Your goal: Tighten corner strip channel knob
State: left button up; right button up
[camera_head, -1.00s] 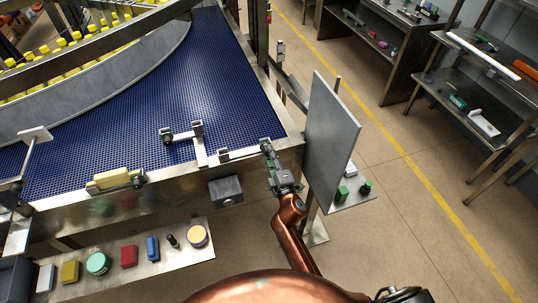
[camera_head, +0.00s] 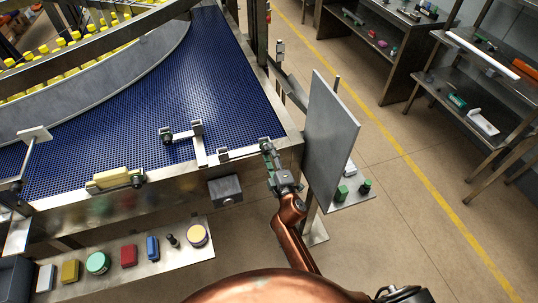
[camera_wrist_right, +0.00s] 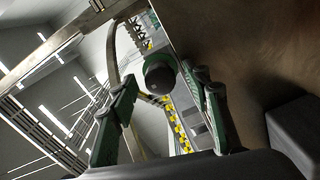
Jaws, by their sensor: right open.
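A dark round knob (camera_wrist_right: 160,73) shows in the right wrist view, ahead of my right gripper (camera_wrist_right: 163,92). The gripper's two green-and-grey fingers are spread apart, one on each side of the knob as seen there. I cannot tell whether either finger touches it. In the head view my right gripper (camera_head: 268,152) is at the near right corner of the blue conveyor belt (camera_head: 235,85), by the metal frame edge. The gripper hides what is directly under it there, and I cannot make out the knob in that view. My left gripper is not in view.
A grey upright panel (camera_head: 332,125) stands close to the right of my gripper. A grey box (camera_head: 225,190) hangs on the conveyor's front side. A metal shelf (camera_head: 185,254) below holds several small coloured items. Bare floor (camera_head: 420,220) lies to the right.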

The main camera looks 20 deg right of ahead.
jog(key=s, duration=1.1)
jog(key=shift+s+d, duration=0.2)
jog(key=shift+s, duration=0.15)
notch_tip(320, 180, down, 19)
jog(key=s+d+m+g, duration=0.1)
jog(key=s+m+g, duration=0.1)
jog(key=m+g, duration=0.15)
jog(key=s+d+f+m+g, duration=0.1)
jog(key=s+d+f+g, duration=0.1)
jog(key=s+f, duration=0.65)
jog(key=s+d+f+m+g, duration=0.1)
jog(key=s+f+m+g, duration=0.15)
jog(key=f, duration=1.15)
jog(key=s+d+f+m+g, duration=0.2)
jog(key=s+f, duration=0.5)
jog(key=s, duration=0.6)
jog(key=s+d+f+m+g, duration=0.3)
jog(key=s+f, duration=0.5)
jog(key=s, duration=0.5)
jog(key=s+d+f+m+g, duration=0.2)
jog(key=s+d+f+g, duration=0.2)
jog(key=s, duration=1)
notch_tip(320, 180, down, 4)
jog(key=shift+r+h, duration=0.2)
jog(key=shift+h, duration=0.2)
